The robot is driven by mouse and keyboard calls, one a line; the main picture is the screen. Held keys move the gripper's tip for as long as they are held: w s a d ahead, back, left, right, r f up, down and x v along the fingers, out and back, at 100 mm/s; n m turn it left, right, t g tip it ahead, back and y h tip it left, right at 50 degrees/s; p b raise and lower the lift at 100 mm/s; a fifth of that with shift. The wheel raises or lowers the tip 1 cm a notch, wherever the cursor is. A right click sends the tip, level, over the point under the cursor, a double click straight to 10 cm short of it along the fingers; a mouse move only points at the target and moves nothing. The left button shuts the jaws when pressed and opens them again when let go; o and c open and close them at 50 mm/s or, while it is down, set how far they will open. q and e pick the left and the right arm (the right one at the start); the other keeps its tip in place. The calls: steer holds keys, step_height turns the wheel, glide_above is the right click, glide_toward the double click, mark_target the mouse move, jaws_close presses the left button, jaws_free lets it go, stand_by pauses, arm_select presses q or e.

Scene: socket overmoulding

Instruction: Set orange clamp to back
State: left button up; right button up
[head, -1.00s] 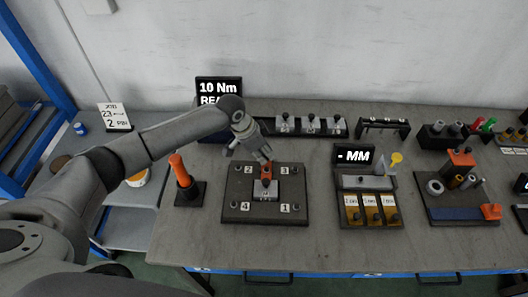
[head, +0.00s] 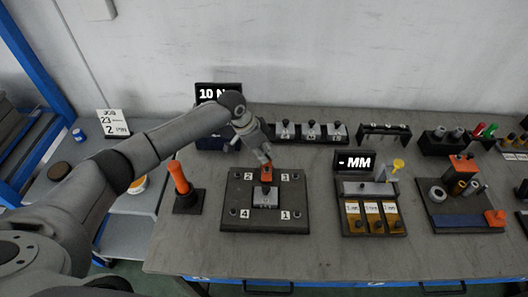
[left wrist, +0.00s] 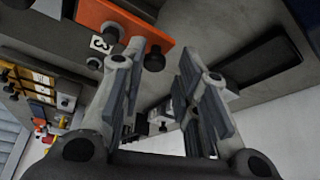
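The orange clamp (head: 267,174) stands at the middle of a dark fixture plate (head: 235,186) with number labels, behind a grey metal block (head: 265,197). My left gripper (head: 264,158) is just above and behind the clamp in the head view. In the left wrist view, the gripper (left wrist: 163,58) is open, with a clear gap between its fingers. The orange clamp (left wrist: 115,22) shows there beside the left finger, with a black knob (left wrist: 154,60) near the gap. I cannot tell whether a finger touches it. My right gripper is not in view.
An orange-handled tool (head: 178,178) stands left of the plate. A display (head: 354,161) and yellow bins (head: 370,218) are to the right. A row of holders (head: 310,131) is behind, and another display (head: 217,93) is partly hidden by my left arm.

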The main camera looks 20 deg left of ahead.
arm_select(q)
steer(key=shift+s+d+f, duration=0.1)
steer(key=v, duration=1.2)
stand_by(0.4)
